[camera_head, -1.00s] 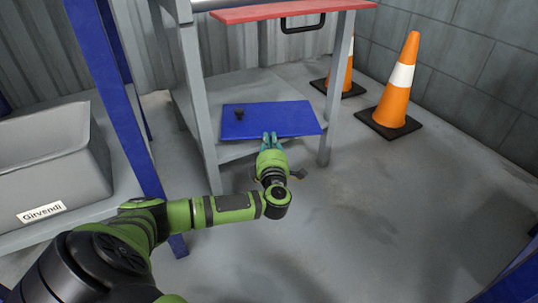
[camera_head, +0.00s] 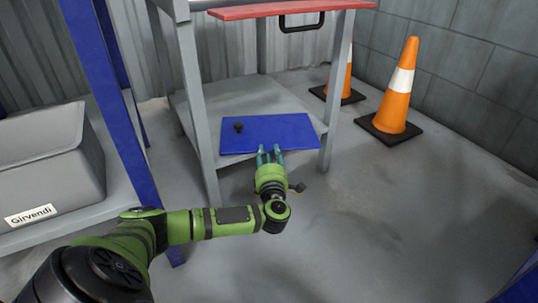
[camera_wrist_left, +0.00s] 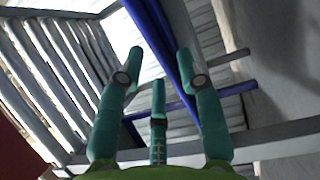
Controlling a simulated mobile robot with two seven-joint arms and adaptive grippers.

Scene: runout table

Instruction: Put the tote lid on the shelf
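The blue tote lid (camera_head: 280,131) lies flat on the lower shelf (camera_head: 188,105) of the grey stand, with a small dark knob-like piece on its left part. My left gripper (camera_head: 270,151) is at the lid's front edge, fingers spread and pointing toward it. In the left wrist view the gripper (camera_wrist_left: 159,62) is open with nothing held between its fingers. Whether a fingertip still touches the lid I cannot tell. My right gripper is not in view.
A red top board (camera_head: 270,12) with a dark handle is above the shelf. The stand's legs flank the lid. Orange cones (camera_head: 397,88) stand at the right. The front right floor is clear.

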